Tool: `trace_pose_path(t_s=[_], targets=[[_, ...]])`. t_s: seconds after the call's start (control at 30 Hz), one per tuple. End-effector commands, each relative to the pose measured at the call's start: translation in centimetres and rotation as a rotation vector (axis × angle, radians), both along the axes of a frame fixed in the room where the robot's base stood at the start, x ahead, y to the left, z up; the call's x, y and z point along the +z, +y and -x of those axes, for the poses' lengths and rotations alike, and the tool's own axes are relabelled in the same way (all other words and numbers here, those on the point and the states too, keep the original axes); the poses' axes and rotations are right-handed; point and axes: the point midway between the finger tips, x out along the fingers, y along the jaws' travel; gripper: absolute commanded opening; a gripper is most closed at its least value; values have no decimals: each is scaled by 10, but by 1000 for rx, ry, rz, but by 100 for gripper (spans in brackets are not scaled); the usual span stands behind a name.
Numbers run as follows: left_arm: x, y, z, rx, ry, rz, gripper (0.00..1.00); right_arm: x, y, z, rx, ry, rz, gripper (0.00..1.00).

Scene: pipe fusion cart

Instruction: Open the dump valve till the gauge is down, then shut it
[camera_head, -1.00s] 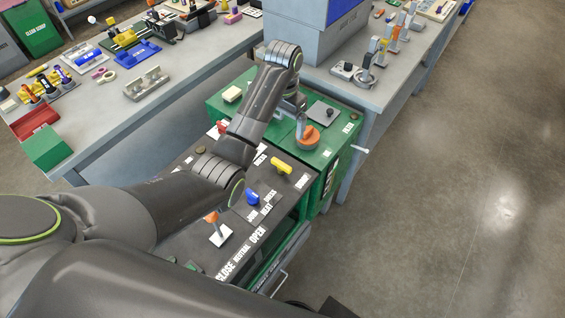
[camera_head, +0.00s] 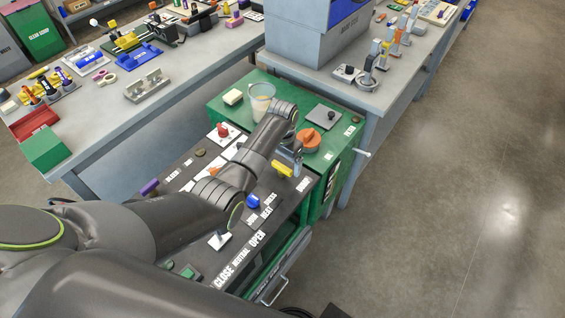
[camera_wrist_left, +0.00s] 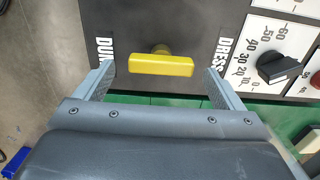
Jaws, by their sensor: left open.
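A yellow bar handle (camera_head: 281,169) stands on the dark top panel (camera_head: 300,198) of the green cart. In the left wrist view, the yellow handle (camera_wrist_left: 162,65) lies crosswise, between a label starting "DUM" (camera_wrist_left: 105,50) and one reading like "DRESS" (camera_wrist_left: 224,48). My left gripper (camera_head: 293,160) is at the handle in the head view. In the wrist view, my left gripper (camera_wrist_left: 160,80) is open, one finger near each end of the bar, with gaps showing on both sides. I cannot make out a pressure gauge; my arm covers part of the panel. My right gripper is out of view.
A black knob (camera_wrist_left: 279,67) on a numbered dial sits right of the handle in the wrist view. Open floor lies right.

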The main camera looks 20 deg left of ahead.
Motion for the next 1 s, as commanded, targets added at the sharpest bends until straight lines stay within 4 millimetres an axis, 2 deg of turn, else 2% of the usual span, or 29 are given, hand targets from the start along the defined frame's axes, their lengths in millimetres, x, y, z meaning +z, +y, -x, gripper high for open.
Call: trace_pose_path(t_s=[0.2, 0.5, 0.83, 1.0], targets=[[-14, 0, 0, 0, 1, 0, 90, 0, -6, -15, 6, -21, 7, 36], [-15, 0, 0, 0, -1, 0, 90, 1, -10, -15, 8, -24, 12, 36], [-15, 0, 0, 0, -1, 0, 47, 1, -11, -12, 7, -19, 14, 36], [-13, 0, 0, 38, 0, 0, 45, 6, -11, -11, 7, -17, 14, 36]])
